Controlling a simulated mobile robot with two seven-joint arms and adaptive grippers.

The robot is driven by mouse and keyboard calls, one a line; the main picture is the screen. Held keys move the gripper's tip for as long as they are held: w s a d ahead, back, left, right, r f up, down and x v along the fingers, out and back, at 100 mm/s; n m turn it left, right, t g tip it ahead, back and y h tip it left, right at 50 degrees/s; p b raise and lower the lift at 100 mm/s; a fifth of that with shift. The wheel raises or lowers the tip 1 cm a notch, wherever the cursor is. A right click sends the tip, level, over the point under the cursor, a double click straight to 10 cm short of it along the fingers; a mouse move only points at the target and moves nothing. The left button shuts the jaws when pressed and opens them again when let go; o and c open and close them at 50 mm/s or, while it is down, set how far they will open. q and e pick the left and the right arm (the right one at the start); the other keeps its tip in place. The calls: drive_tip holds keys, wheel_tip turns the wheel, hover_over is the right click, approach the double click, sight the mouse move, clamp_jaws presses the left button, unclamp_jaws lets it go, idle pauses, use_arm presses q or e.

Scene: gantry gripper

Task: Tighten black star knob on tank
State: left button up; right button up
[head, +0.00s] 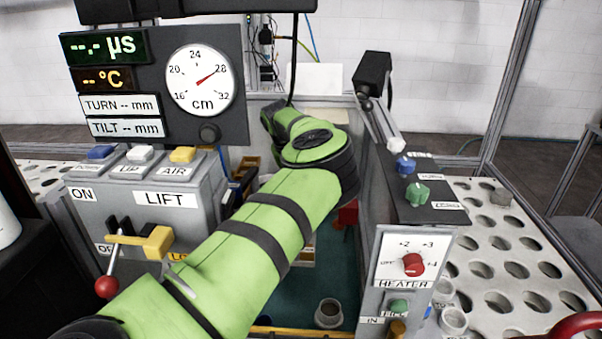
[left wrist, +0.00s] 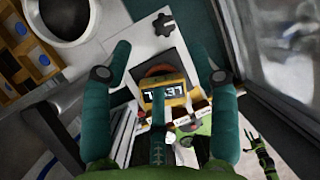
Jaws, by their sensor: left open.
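A black star knob (left wrist: 163,24) shows at the top of the left wrist view, on a pale flat surface. My left gripper (left wrist: 160,48) is open, with its two teal fingers spread wide. The knob lies ahead of the fingertips, between their lines and nearer the right finger, and apart from both. Nothing is held. In the head view my green left arm reaches from lower left to the middle, and its gripper is hidden behind the arm's end. I cannot pick out the knob or a clear tank there.
A round white-rimmed opening (left wrist: 52,10) is at upper left. In the head view, the LIFT box (head: 150,200) stands left of my arm and the HEATER box (head: 410,245) right. A perforated table (head: 515,250) is at right.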

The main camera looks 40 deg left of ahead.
use_arm(q)
drive_tip(key=shift+d+r+m+p, duration=0.1)
drive_tip(key=shift+m+p, duration=0.15)
drive_tip(key=shift+m, duration=0.8)
drive_tip(key=shift+d+r+m+p, duration=0.15)
drive_tip(key=shift+m+p, duration=0.1)
drive_tip(key=shift+m, duration=0.85)
drive_tip(key=shift+d+r+m+p, duration=0.1)
drive_tip(key=shift+m+p, duration=0.15)
drive_tip(key=shift+m, duration=0.8)
use_arm(e)
drive_tip(key=shift+r, duration=0.9)
use_arm(q)
drive_tip(key=shift+w+a+f+n+y+b, duration=0.15)
drive_tip(key=shift+w+f+n+b, duration=0.45)
drive_tip(key=shift+f+b, duration=1.45)
drive_tip(key=shift+w+a+f+n+y+b, duration=0.15)
drive_tip(key=shift+w+f+b, duration=0.75)
drive_tip(key=shift+f+b, duration=1.2)
drive_tip(key=shift+w+a+f+n+b, duration=0.2)
drive_tip(key=shift+w+f+n+b, duration=0.4)
drive_tip(key=shift+f+b, duration=1.45)
use_arm(e)
drive_tip(key=w+f+t+b, duration=0.1)
drive_tip(key=w+f, duration=0.3)
drive_tip(key=f, duration=0.8)
drive_tip(key=shift+f, duration=0.15)
